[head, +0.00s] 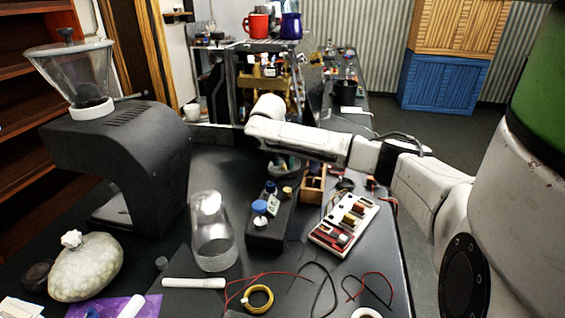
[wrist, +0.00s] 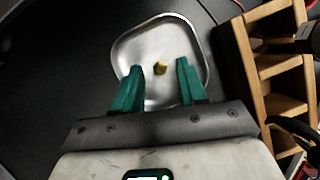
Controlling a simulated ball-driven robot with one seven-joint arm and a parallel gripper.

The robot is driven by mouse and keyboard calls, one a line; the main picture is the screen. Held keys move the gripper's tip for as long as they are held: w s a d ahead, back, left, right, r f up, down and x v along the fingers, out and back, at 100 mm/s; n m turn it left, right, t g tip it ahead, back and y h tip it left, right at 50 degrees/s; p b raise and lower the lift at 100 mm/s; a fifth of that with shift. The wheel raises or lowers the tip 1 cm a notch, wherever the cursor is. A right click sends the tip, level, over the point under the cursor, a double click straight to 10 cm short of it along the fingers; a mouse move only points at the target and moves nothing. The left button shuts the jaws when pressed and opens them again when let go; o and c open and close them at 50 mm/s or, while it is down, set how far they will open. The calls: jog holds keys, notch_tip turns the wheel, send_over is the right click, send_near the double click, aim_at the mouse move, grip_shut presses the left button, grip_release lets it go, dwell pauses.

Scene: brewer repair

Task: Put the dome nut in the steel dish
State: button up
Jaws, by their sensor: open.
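The steel dish (wrist: 197,32) is a shallow, shiny square tray with rounded corners, seen from above in the wrist view. A small brass-coloured piece that looks like the dome nut (wrist: 160,68) appears on the dish floor, near its middle. My gripper (wrist: 159,66) is open over the dish, its two teal fingers on either side of the nut with gaps between. How high the fingertips are above the dish floor is hard to tell. In the head view my arm crosses the bench, and the nut cannot be made out there.
A wooden compartment rack (wrist: 280,70) stands close to the right of the dish; it also shows in the head view (head: 312,188). A glass jar (head: 212,240), a black brewer (head: 130,160), a white switch panel (head: 345,225) and loose wires lie on the dark bench.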

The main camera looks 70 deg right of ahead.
jog(key=v, duration=1.2)
jog(key=shift+b, duration=0.3)
jog(key=shift+d, duration=0.15)
